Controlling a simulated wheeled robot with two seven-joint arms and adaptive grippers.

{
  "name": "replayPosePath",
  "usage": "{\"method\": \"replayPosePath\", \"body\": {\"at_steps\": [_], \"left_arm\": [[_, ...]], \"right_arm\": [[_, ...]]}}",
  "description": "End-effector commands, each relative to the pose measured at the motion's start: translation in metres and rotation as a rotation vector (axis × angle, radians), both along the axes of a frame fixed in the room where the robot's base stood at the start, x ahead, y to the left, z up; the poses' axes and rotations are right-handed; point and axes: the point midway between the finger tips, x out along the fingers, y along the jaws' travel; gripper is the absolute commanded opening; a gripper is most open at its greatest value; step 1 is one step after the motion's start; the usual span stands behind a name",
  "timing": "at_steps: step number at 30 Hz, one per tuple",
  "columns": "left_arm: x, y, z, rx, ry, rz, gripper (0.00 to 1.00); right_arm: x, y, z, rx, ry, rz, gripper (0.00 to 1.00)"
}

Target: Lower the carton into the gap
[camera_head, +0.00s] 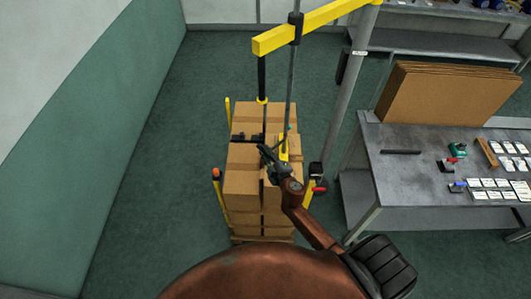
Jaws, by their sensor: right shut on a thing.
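Brown cartons are stacked on a pallet (262,239) in the middle of the view. One carton (243,179) in the upper part of the stack lies under the lifting device (247,137), which hangs from the yellow overhead beam (300,27). I cannot tell whether this carton hangs clear or rests on those below. The gap is hidden or too small to make out. My right gripper (268,156) is over the cartons, shut on what looks like the lifter's handle (284,149); its fingers partly hide the hold. My left gripper is not in view.
Yellow posts (219,192) stand close along the stack's left side. A grey pole (349,88) rises to its right. A metal workbench (397,178) with flat cardboard (449,94), cards and tools stands at the right. The green floor (150,165) at left is clear.

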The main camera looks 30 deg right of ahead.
Motion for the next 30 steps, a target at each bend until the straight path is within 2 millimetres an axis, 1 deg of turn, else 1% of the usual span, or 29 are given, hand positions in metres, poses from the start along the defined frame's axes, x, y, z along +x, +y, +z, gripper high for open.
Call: {"method": "replayPosePath", "body": {"at_steps": [1, 6, 15, 18, 21, 30], "left_arm": [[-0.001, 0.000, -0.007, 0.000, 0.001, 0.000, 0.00], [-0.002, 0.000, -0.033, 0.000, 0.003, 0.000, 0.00], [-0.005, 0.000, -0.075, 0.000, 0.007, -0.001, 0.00], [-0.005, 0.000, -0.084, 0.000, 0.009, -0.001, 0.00], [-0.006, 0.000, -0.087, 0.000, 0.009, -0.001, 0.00], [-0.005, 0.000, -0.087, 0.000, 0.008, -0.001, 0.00]], "right_arm": [[-0.001, 0.000, -0.010, 0.007, 0.003, -0.002, 0.00], [-0.001, 0.001, -0.038, 0.009, 0.006, -0.001, 0.00], [-0.001, 0.001, -0.083, 0.008, 0.007, -0.003, 0.00], [-0.001, 0.001, -0.092, 0.009, 0.006, -0.002, 0.00], [-0.001, 0.001, -0.096, 0.009, 0.006, -0.001, 0.00], [-0.001, 0.002, -0.095, 0.009, 0.005, 0.000, 0.00]]}}
